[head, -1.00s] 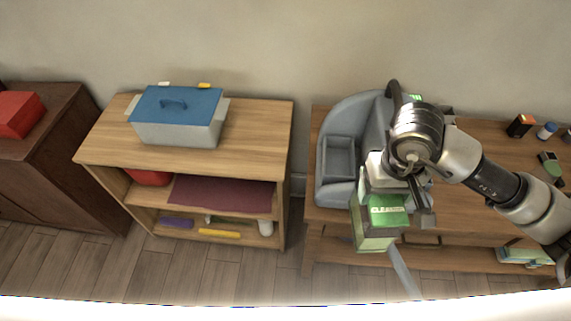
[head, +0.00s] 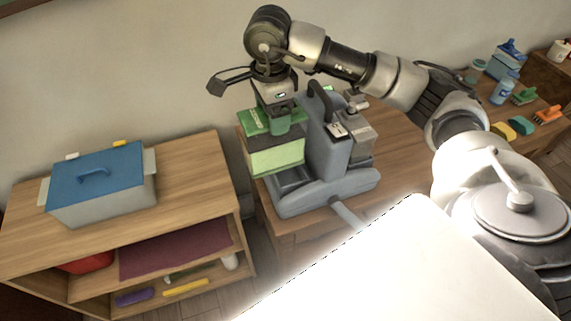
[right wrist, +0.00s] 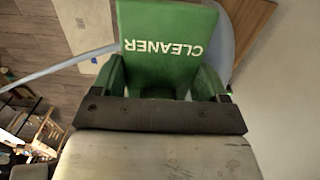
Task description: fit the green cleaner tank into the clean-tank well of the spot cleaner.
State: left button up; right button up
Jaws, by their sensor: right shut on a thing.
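The green cleaner tank (head: 275,160) has a green top and a paler green body; its CLEANER lettering shows in the right wrist view (right wrist: 165,32). My right gripper (head: 282,112) is shut on the top of the tank from above; its jaws also show in the right wrist view (right wrist: 160,85). The tank hangs roughly upright over the left part of the grey spot cleaner (head: 328,155). The clean-tank well (head: 288,178) is mostly hidden under the tank, and I cannot tell if they touch. My left gripper is not in view.
The spot cleaner stands on a wooden table (head: 400,160), with its hose (head: 345,213) at the front. Bottles (head: 504,88) and brushes (head: 547,115) stand farther right. A wooden shelf (head: 205,165) with a blue-lidded box (head: 100,185) is at left, across a gap.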

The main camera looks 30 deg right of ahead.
jog(key=w+d+r+m, duration=0.25)
jog(key=r+m, duration=0.35)
jog(key=m, duration=0.3)
jog(key=w+d+r+m, duration=0.2)
jog(key=d+r+m, duration=0.3)
jog(key=m, duration=0.4)
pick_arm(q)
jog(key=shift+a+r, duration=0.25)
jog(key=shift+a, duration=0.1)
pick_arm(e)
notch_tip(320, 180, down, 27)
jog(key=a, duration=0.1)
jog(key=shift+w, duration=0.2)
jog(key=shift+f, duration=0.2)
jog(key=o, duration=1.7)
jog(key=shift+c, duration=0.2)
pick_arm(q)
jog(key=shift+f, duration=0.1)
pick_arm(e)
jog(key=shift+s, duration=0.1)
